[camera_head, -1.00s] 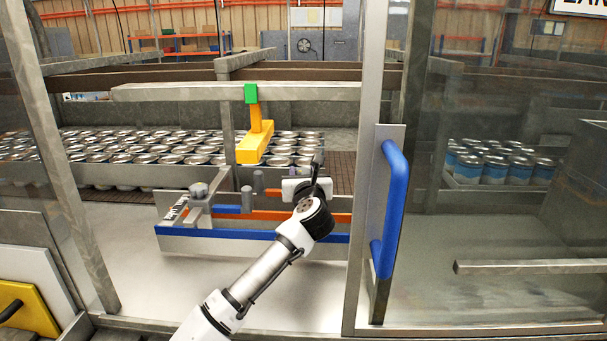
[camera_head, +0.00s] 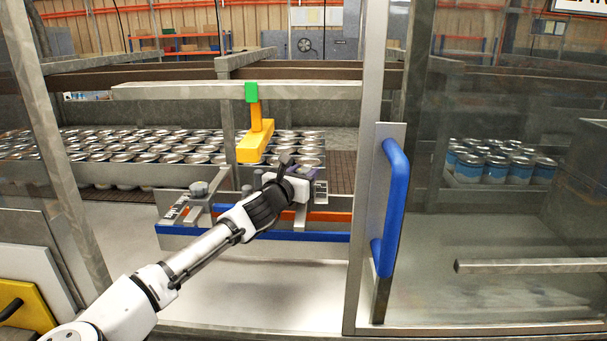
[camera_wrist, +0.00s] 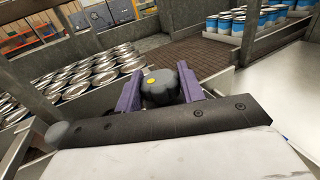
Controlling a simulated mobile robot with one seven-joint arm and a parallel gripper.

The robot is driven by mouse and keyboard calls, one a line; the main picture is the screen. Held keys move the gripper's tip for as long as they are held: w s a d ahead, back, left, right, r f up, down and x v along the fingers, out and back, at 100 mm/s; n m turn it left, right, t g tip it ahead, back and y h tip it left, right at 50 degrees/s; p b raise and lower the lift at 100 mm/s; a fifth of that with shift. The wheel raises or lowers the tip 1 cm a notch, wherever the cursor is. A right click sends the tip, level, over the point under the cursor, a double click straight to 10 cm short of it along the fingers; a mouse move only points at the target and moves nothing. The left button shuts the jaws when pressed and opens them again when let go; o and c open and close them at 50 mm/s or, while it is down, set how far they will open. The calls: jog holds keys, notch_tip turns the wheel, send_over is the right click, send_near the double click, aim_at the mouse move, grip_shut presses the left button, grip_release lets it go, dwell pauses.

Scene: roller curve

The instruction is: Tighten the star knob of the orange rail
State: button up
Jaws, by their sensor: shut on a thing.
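The orange rail (camera_head: 330,217) runs above a long blue rail on the metal guide, partly hidden behind my arm in the head view. My gripper (camera_wrist: 160,87) has two purple fingers, one on each side of a dark, lobed star knob (camera_wrist: 160,88) with a yellow dot on it. The fingers are shut on this knob in the wrist view. In the head view my gripper (camera_head: 312,182) is at the right part of the guide, and the knob cannot be made out there.
A grey knob (camera_head: 198,189) stands on a bracket at the left of the guide. A yellow block (camera_head: 255,147) hangs from the beam above. A blue door handle (camera_head: 394,205) stands to the right. Rows of cans (camera_head: 130,150) fill the conveyor behind. The floor below the guide is clear.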

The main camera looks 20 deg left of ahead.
jog(key=shift+a+r+m+h, duration=0.1)
jog(key=shift+r+m+h, duration=0.05)
jog(key=shift+m+h, duration=0.45)
jog(key=shift+h, duration=0.4)
jog(key=o, duration=1)
jog(key=shift+c, duration=0.2)
